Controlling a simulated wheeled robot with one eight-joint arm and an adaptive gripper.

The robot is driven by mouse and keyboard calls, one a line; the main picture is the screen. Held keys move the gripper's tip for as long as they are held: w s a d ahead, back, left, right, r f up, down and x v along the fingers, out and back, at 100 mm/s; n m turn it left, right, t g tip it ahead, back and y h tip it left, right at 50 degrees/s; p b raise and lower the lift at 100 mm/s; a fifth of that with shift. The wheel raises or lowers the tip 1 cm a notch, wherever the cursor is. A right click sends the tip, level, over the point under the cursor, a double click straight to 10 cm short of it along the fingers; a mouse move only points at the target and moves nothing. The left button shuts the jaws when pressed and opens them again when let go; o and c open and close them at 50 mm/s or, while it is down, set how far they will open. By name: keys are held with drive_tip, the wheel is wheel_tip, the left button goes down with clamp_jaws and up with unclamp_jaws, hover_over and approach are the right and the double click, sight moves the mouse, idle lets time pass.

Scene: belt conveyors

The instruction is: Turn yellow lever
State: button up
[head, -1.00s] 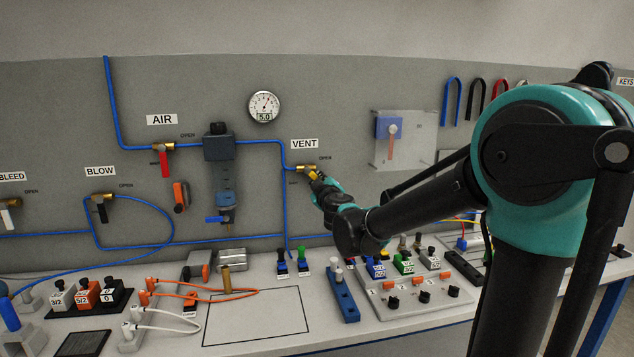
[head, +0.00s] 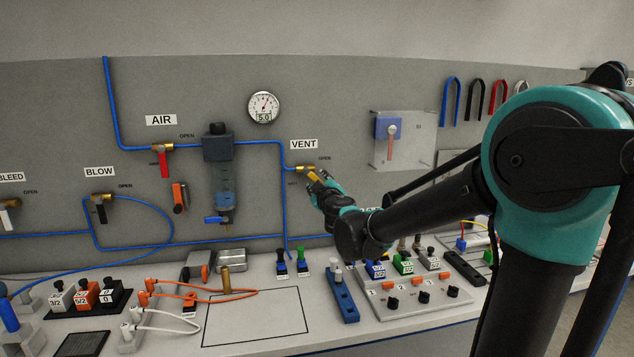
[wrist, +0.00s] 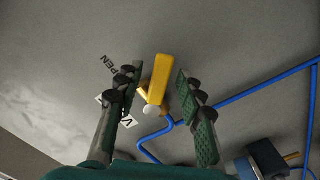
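The yellow lever (head: 314,177) is on the brass VENT valve (head: 304,168), set in the blue pipe on the grey wall panel. It slants down and right from the valve in the head view. In the wrist view the yellow lever (wrist: 156,80) stands between the two green-padded fingers of my gripper (wrist: 160,95), with visible gaps on both sides. My gripper is open around the lever and not clamped on it. In the head view my gripper (head: 324,181) is at the lever and partly hides it.
The VENT label (head: 304,144) is above the valve, with OPEN marked to its right. A clear panel with a blue switch box (head: 388,127) is right of it. Below, the bench holds a blue block (head: 342,296) and a button console (head: 418,295). A pressure gauge (head: 264,107) hangs up left.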

drive_tip(key=v, duration=1)
drive_tip(key=shift+s, duration=0.4)
drive_tip(key=shift+d, duration=0.1)
